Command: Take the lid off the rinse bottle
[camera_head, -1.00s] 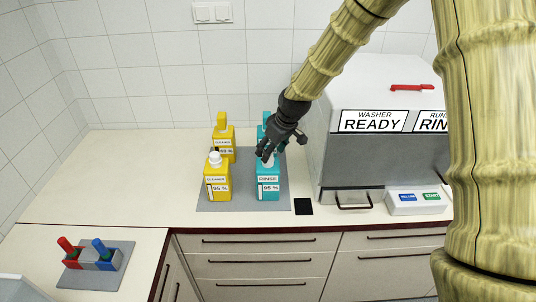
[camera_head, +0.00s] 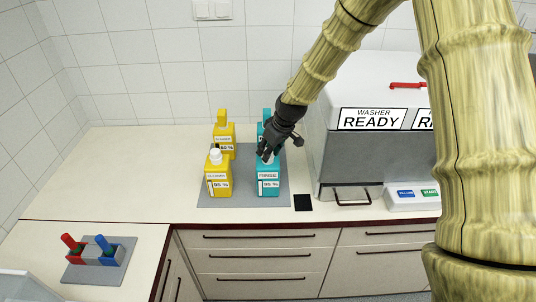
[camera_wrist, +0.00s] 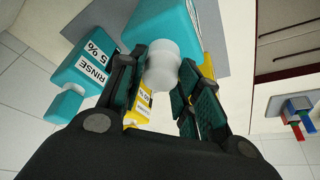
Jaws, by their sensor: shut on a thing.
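The front teal rinse bottle (camera_head: 268,184) stands upright on a grey mat, labelled 95 %; its shoulder (camera_wrist: 165,22) shows at the top of the wrist view. Its white lid (camera_wrist: 163,66) lies between the fingers of my gripper (camera_head: 266,155). My gripper is shut on this lid from above, with a finger on either side in the wrist view. The lid is at the bottle's mouth; I cannot tell whether it is seated or slightly raised. A second teal bottle (camera_wrist: 88,68), labelled RINSE 5 %, stands behind, mostly hidden by my gripper in the head view.
Two yellow cleaner bottles (camera_head: 217,178) (camera_head: 224,136) stand left on the grey mat (camera_head: 243,180). A black square (camera_head: 303,202) lies right of it. The washer (camera_head: 345,150) reading READY is close on the right. A red and blue holder (camera_head: 97,252) sits front left. Counter left of the mat is clear.

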